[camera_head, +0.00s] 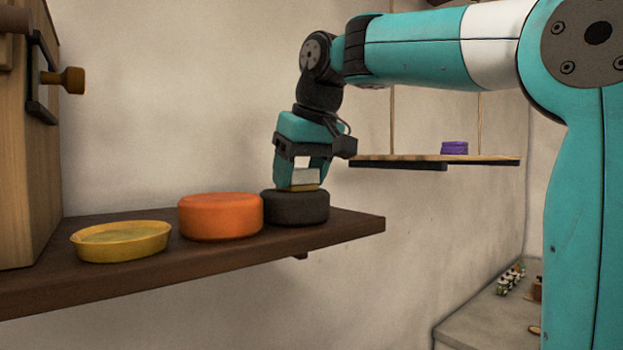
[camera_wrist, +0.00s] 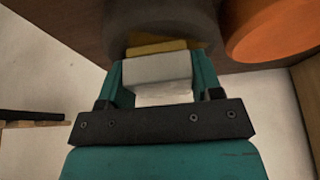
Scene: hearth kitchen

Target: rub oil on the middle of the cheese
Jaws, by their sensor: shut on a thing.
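My gripper (camera_head: 304,176) is shut on a small white block with a yellow underside, a pad (camera_head: 305,177). The pad also shows between the fingers in the wrist view (camera_wrist: 157,70). Its yellow face is down at the top of a dark grey wheel (camera_head: 296,210), apparently touching it; the exact contact is hard to see. The wheel shows dimly beyond the pad in the wrist view (camera_wrist: 150,17). An orange wheel (camera_head: 220,217) stands just left of the dark one. A shallow yellow dish (camera_head: 121,243) with a greenish-yellow inside, possibly oil, sits further left.
All of these stand on a dark wooden shelf (camera_head: 345,226), whose right end is close to the dark wheel. A wooden cabinet (camera_head: 25,150) with a knob borders the left. A hanging shelf (camera_head: 500,160) behind holds a purple stack (camera_head: 454,148). Small items lie on a low counter (camera_head: 480,320).

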